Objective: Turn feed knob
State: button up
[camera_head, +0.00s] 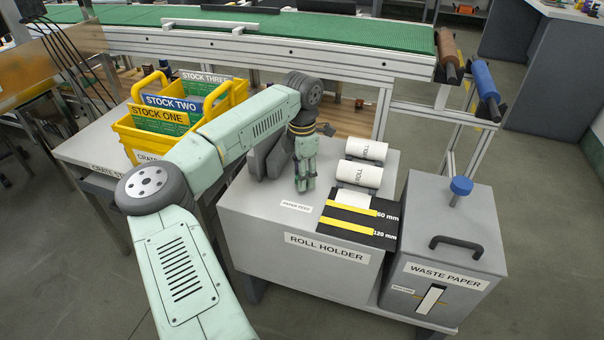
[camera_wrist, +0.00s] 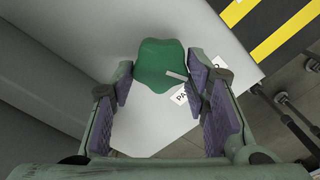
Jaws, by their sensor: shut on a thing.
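The feed knob (camera_wrist: 160,66) is a green lobed knob with a short pale pointer mark, seen from above in the wrist view. My gripper (camera_wrist: 163,72) is shut on it, with one purple-padded finger at each side. In the head view my gripper (camera_head: 305,187) points down at the top of the grey roll holder (camera_head: 255,215), and the knob is hidden there. The paper feed label (camera_head: 296,205) lies just in front of the gripper. In the wrist view this label is partly covered by the right finger.
Two white paper rolls (camera_head: 360,174) and a black plate with yellow strips (camera_head: 352,220) lie right of my gripper. A grey waste paper box (camera_head: 453,232) with a blue knob stands further right. A yellow crate (camera_head: 147,146) stands left, and a green conveyor (camera_head: 270,27) runs behind.

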jog(key=shift+s+n, duration=0.1)
jog(key=shift+n, duration=0.7)
jog(key=shift+f, duration=0.1)
jog(key=o, duration=1.2)
notch_tip(320, 180, up, 12)
jog(key=shift+r, duration=0.1)
